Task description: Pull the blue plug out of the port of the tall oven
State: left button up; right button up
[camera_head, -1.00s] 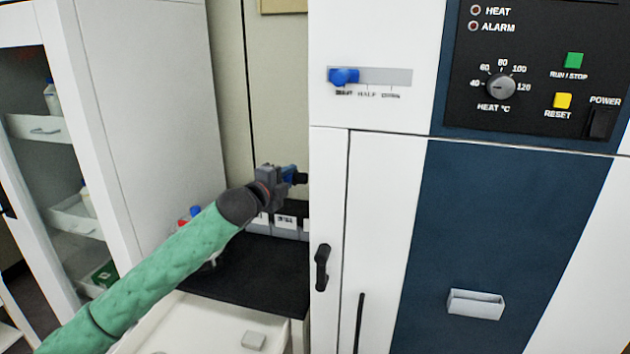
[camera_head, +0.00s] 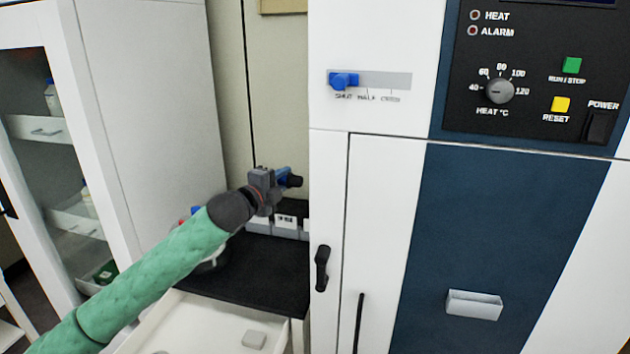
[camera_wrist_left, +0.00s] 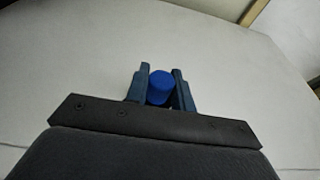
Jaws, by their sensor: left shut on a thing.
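The tall oven (camera_head: 380,200) is white with a dark blue front and fills the right side of the head view. Its left side, with the port, is hidden there. My left gripper (camera_head: 286,177) is just left of the oven's front left edge and is shut on the blue plug. The plug shows in the left wrist view as a blue cylinder (camera_wrist_left: 159,88) between the two fingers, with a pale plain surface behind it. A dark round end (camera_head: 294,181) shows at the fingertips in the head view, with a small gap between it and the oven's edge. My right gripper is not in view.
A blue slider (camera_head: 343,80) and a black door handle (camera_head: 321,268) are on the oven's front. Left of the oven are a black bench top (camera_head: 245,275), an open white drawer (camera_head: 205,330) and a tall white cabinet (camera_head: 150,110). Small labelled boxes (camera_head: 286,226) stand below the gripper.

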pick_arm(q)
jog(key=s+a+r+p, duration=0.2)
jog(key=s+a, duration=0.1)
jog(key=s, duration=0.5)
jog(key=shift+s+r+p, duration=0.15)
jog(key=shift+s+p, duration=0.2)
jog(key=shift+s, duration=0.05)
dwell(0.5)
